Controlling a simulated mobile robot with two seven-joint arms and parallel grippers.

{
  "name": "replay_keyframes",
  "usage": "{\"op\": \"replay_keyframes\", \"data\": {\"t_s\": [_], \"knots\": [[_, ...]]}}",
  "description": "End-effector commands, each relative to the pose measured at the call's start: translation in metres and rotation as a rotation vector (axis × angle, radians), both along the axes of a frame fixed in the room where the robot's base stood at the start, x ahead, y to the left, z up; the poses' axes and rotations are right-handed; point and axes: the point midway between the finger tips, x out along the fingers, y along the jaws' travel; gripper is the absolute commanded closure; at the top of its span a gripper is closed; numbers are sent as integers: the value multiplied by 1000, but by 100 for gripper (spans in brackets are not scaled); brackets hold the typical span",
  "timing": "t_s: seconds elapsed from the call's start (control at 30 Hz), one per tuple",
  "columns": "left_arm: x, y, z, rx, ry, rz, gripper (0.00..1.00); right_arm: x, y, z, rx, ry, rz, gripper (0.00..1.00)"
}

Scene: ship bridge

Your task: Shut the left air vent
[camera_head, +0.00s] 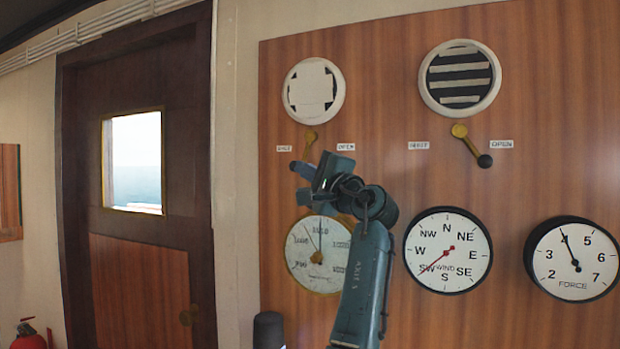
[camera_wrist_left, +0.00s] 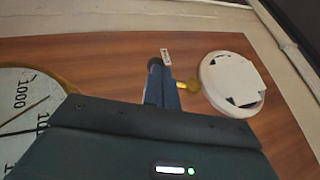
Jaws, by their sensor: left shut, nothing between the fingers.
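The left air vent (camera_head: 313,91) is a round white-rimmed vent on the wood panel. Pale slats cover nearly all of its face, with dark patches at the edges; it also shows in the left wrist view (camera_wrist_left: 232,82). Below it, its brass lever (camera_head: 309,143) slants down and slightly left, between the "SHUT" label (camera_head: 284,149) and the "OPEN" label (camera_head: 346,147). Its lower end is hidden by my gripper in the head view. My left gripper (camera_head: 299,168) is shut and empty, with its fingers beside the lever's lower end. Whether they touch cannot be told. My right gripper is out of view.
The right vent (camera_head: 460,78) shows dark gaps between its slats, and its lever (camera_head: 471,145) slants toward its right label. A pressure dial (camera_head: 318,268) sits behind my left arm. The wind dial (camera_head: 447,250) and force dial (camera_head: 573,260) are right. A door (camera_head: 140,180) stands left.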

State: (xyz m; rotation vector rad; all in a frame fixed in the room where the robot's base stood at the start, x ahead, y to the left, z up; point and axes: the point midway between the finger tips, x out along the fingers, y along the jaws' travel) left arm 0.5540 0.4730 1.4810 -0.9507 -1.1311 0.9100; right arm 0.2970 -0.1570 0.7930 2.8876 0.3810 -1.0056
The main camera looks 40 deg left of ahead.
Motion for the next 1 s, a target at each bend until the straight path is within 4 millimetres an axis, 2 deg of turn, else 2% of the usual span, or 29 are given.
{"op": "replay_keyframes", "data": {"t_s": [0.03, 0.3, 0.77, 1.0], "knots": [[-3, 5, -11, 80, 27, 8, 100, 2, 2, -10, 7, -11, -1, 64], [-7, 19, -4, 305, 99, 4, 100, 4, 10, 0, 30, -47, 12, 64], [-7, 20, -1, 321, 104, 2, 100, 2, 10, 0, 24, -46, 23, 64], [-7, 23, -7, 321, 104, 2, 100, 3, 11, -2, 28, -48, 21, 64]]}}
